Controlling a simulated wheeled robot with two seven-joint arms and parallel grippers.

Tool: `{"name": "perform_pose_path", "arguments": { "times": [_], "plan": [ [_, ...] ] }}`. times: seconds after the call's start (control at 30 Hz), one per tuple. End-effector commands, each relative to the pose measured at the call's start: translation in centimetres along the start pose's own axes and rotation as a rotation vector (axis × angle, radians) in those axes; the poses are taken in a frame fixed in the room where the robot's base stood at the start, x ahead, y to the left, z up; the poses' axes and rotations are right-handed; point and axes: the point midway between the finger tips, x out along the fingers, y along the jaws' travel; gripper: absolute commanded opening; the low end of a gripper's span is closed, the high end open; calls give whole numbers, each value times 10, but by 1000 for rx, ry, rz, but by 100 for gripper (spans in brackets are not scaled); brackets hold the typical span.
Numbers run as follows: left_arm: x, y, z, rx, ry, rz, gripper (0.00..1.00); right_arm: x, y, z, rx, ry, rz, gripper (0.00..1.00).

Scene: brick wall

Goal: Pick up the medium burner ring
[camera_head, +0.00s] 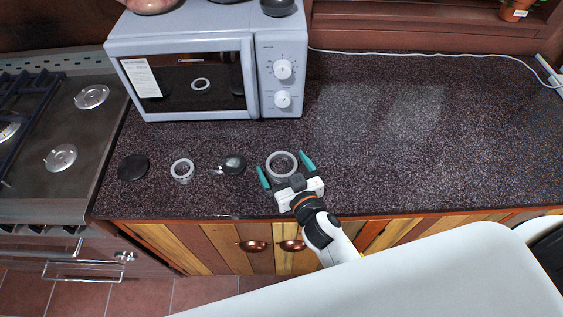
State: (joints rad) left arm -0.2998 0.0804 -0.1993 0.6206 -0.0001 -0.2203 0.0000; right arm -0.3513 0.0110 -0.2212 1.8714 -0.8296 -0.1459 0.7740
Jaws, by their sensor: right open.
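A pale metal ring (282,153) lies on the dark speckled counter, between the two teal fingers of my right gripper (283,163). The right gripper is open, with one finger on each side of this ring. Whether the fingers touch it I cannot tell. A smaller pale ring (182,163) lies farther left on the counter. I cannot tell for sure which ring is the medium one, but the ring at my right gripper is the larger of the two. My left gripper is not in view.
A dark burner cap (234,162) and a flat black disc (133,167) lie near the rings. A microwave (180,45) stands behind them. A gas stove (60,130) is at left. The counter's right side (430,120) is clear, with a white cable along the back.

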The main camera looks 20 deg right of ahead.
Motion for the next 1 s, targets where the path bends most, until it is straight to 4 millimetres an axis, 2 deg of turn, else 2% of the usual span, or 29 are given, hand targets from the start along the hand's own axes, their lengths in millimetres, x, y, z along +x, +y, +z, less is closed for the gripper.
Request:
{"name": "perform_pose_path", "arguments": {
  "times": [0.1,0.4,0.63,0.73,1.0],
  "plan": [
    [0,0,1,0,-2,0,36,0,0,0,0,0,0,98],
    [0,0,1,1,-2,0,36,-1,0,0,0,0,0,49],
    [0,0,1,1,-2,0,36,-1,0,1,0,-1,0,48],
    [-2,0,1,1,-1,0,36,-2,0,9,-2,-2,0,48],
    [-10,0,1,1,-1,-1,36,-10,0,62,-1,-6,2,48]
  ]
}}
